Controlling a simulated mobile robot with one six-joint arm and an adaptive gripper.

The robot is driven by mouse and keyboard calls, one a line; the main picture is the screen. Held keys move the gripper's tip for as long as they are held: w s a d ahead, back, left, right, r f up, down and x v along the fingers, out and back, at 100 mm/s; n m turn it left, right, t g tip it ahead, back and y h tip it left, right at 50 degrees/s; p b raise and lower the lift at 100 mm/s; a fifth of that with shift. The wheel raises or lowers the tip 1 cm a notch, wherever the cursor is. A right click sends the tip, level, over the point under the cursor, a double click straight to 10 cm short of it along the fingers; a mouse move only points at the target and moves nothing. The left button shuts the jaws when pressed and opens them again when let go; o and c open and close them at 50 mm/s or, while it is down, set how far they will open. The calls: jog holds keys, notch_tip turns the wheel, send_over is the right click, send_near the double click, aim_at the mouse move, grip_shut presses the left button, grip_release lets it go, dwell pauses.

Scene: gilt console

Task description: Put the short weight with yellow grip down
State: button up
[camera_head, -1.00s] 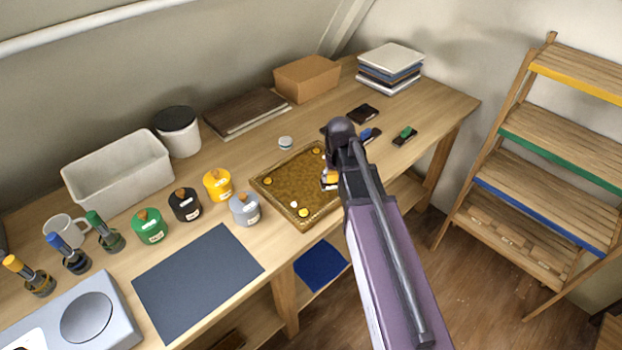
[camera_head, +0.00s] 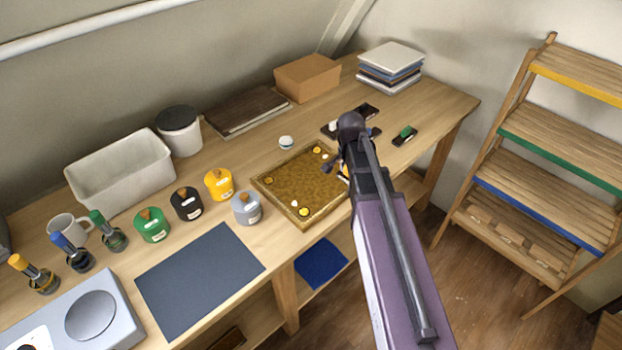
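My gripper (camera_head: 334,165) is at the right end of the gilt tray (camera_head: 262,196), mostly hidden behind my own arm. One dark finger shows over the tray's right part. A small patch of yellow (camera_head: 345,171) shows beside the gripper at the arm's edge; it may be the short weight with yellow grip, but most of it is hidden. I cannot tell whether the fingers touch it or whether it rests on the tray.
Dark pads with a green-topped piece (camera_head: 406,131) and a white-topped piece lie behind the tray. Yellow (camera_head: 219,186) and grey (camera_head: 246,209) canisters stand left of it. A dark mat (camera_head: 200,280) lies bare at front. A shelf rack (camera_head: 545,140) stands at right.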

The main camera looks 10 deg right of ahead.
dwell(0.3)
jog(key=w+a, duration=0.1)
jog(key=w, duration=0.3)
jog(key=w+a+f+b, duration=0.1)
jog(key=w, duration=0.4)
jog(key=w+a, duration=0.1)
jog(key=w, duration=0.4)
jog(key=shift+w+f, duration=0.2)
jog(key=shift+w+a, duration=0.15)
jog(key=shift+w, duration=0.3)
jog(key=shift+w+f+b, duration=0.25)
jog(key=shift+f+b, duration=0.05)
jog(key=shift+b, duration=0.2)
jog(key=shift+s+f+b, duration=0.1)
jog(key=shift+f+b, duration=1.45)
jog(key=shift+f, duration=0.1)
jog(key=o, duration=1.2)
jog(key=shift+o, duration=0.2)
